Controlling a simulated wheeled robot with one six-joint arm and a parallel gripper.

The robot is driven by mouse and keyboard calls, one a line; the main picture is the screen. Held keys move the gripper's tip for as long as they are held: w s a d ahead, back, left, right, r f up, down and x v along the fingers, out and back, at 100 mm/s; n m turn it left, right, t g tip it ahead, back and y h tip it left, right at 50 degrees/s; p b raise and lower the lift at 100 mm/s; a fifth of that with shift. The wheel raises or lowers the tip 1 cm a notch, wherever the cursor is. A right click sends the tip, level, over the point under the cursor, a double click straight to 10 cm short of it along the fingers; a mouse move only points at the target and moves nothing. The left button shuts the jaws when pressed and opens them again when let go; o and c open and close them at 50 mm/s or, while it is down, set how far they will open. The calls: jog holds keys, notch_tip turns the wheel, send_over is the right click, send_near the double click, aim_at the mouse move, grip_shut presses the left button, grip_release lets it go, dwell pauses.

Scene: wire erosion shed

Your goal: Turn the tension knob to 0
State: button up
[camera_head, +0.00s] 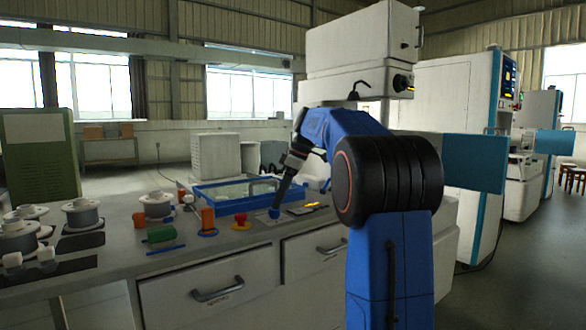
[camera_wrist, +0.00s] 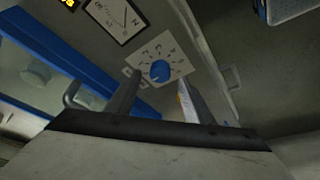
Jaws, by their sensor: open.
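The tension knob (camera_head: 274,213) is a small blue knob on a pale plate on the bench top. In the wrist view the blue knob (camera_wrist: 160,71) sits at the middle of a white dial plate (camera_wrist: 178,60) with dark marks around it. The marks are too small to read, and I cannot tell where the knob points. My gripper (camera_head: 281,198) reaches down to just above the knob. In the wrist view my gripper (camera_wrist: 158,82) is open, with one finger on each side of the knob in the picture. I cannot tell whether they touch it.
A needle gauge (camera_wrist: 118,18) lies beside the dial plate. A red button (camera_head: 240,219) and orange cylinder (camera_head: 208,219) stand left of the knob. A blue-rimmed tray (camera_head: 205,206) lies behind. Wire spools (camera_head: 82,215) stand farther left. A white machine (camera_head: 350,45) rises behind my arm.

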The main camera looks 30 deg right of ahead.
jog(key=v, duration=1.4)
jog(key=shift+d, duration=0.1)
jog(key=s+a+f+m+h, duration=0.1)
jog(key=s+a+f+m, duration=0.2)
jog(key=s+a+f, duration=0.45)
jog(key=s+a+f+m+h, duration=0.1)
jog(key=s+a+f+m, duration=0.3)
jog(key=s+a, duration=0.5)
jog(key=s+a+f+m+t, duration=0.1)
jog(key=s+a+f, duration=0.2)
jog(key=s+f, duration=0.6)
jog(key=s+a+f+m+h, duration=0.1)
jog(key=s+a+f, duration=0.3)
jog(key=s+f, duration=0.5)
notch_tip(320, 180, down, 7)
jog(key=shift+s+a+m+t, duration=0.25)
jog(key=shift+m+t, duration=0.05)
jog(key=shift+t, duration=0.1)
